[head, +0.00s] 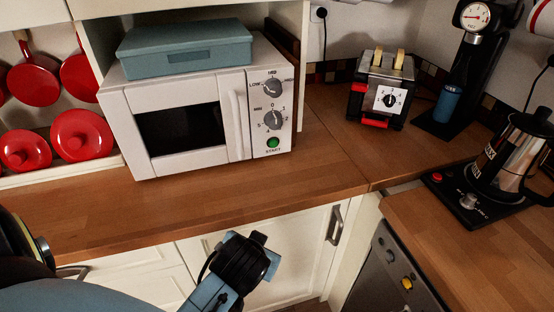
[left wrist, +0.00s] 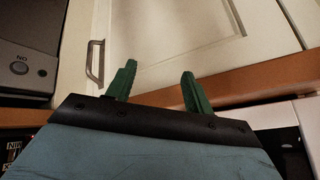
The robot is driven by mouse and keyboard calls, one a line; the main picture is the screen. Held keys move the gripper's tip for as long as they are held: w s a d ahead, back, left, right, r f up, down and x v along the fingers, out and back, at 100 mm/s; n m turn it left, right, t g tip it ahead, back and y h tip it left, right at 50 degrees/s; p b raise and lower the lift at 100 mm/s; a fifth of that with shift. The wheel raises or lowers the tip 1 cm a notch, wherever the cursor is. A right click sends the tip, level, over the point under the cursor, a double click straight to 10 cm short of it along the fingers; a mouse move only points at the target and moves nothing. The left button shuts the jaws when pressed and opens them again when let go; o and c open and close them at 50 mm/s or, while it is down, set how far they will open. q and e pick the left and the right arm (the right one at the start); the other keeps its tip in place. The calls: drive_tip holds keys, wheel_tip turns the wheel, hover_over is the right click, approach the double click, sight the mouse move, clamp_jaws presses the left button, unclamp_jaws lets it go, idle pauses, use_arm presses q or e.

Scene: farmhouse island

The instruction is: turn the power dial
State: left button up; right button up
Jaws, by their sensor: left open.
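A white microwave (head: 190,118) stands on the wooden counter. Its upper dial (head: 271,87), marked LOW and MED, is on the right side of its front panel. A second numbered dial (head: 274,119) and a green START button (head: 273,143) sit below it. My left arm's wrist is at the bottom centre of the head view, in front of the lower cabinets and below the microwave; its fingers are hidden there. In the left wrist view my left gripper (left wrist: 159,71) has its green fingers apart, with nothing between them. My right gripper is not in view.
A blue-grey box (head: 185,48) lies on the microwave. A toaster (head: 383,91) with its own dial stands to the right. A moka pot (head: 508,155) is at the far right. The counter (head: 215,195) before the microwave is clear. A cabinet handle (head: 335,225) sticks out below.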

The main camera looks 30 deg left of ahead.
use_arm(q)
drive_tip(key=w+a+r+n+t+y, duration=0.1)
drive_tip(key=w+r+n+t+y, duration=0.25)
drive_tip(key=w+r, duration=0.6)
drive_tip(key=n+t+y, duration=0.2)
drive_tip(key=n+y, duration=0.2)
drive_tip(key=y, duration=0.3)
approach(276, 93)
drive_tip(key=p+x, duration=0.2)
drive_tip(key=x, duration=0.7)
drive_tip(key=shift+w+a, duration=0.1)
drive_tip(key=shift+a, duration=0.1)
drive_tip(key=c, duration=1)
drive_tip(key=shift+o, duration=0.2)
